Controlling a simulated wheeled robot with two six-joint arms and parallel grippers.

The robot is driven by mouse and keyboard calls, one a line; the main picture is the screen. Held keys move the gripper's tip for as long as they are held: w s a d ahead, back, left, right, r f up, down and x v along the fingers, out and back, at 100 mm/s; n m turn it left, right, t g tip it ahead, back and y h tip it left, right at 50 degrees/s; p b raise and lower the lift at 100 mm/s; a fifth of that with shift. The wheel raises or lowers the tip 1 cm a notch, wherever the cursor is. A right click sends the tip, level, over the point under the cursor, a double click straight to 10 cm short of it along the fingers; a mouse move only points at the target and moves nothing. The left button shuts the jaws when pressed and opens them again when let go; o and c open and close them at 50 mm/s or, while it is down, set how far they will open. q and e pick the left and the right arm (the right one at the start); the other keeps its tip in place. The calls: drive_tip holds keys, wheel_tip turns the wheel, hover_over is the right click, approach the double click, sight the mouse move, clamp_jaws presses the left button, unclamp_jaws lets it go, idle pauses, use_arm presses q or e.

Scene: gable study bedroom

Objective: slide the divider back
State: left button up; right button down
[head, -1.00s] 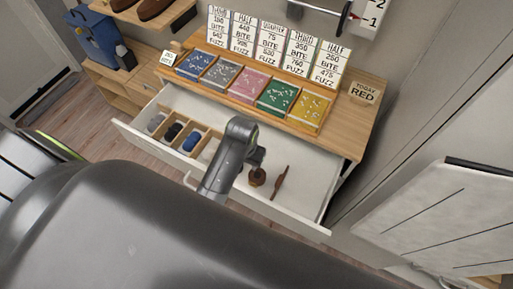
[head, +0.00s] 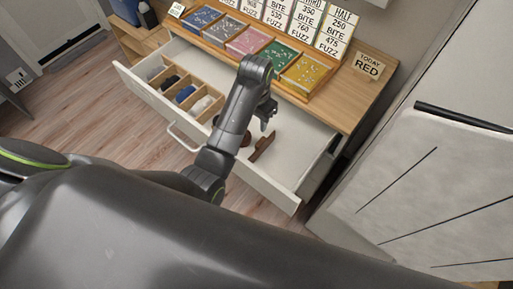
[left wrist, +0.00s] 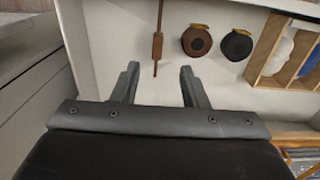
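The drawer (head: 283,182) stands pulled open. A wooden divider tray (head: 210,113) with thin partitions fills its left part; the tray's end wall (left wrist: 266,46) shows at the right of the left wrist view. Which partition is the task's divider I cannot tell. My left gripper (head: 267,116) hangs over the drawer's right part, apart from the tray. In the left wrist view its fingers (left wrist: 160,88) are spread and empty. A slim brown wooden piece (left wrist: 158,47) lies beyond them; it also shows in the head view (head: 262,148). My right gripper is not in view.
Dark, blue and white soft bundles (head: 186,94) sit in the tray. Coloured boxes (head: 303,73) and a "TODAY RED" sign (head: 368,66) stand on the desktop.

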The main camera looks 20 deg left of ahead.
sight(257, 146)
use_arm(q)
wheel_tip(257, 146, down, 14)
drive_tip(key=shift+d+r, duration=0.1)
drive_tip(key=shift+d, duration=0.05)
drive_tip(key=shift+f, duration=0.6)
drive_tip(key=c, duration=0.7)
clamp_jaws()
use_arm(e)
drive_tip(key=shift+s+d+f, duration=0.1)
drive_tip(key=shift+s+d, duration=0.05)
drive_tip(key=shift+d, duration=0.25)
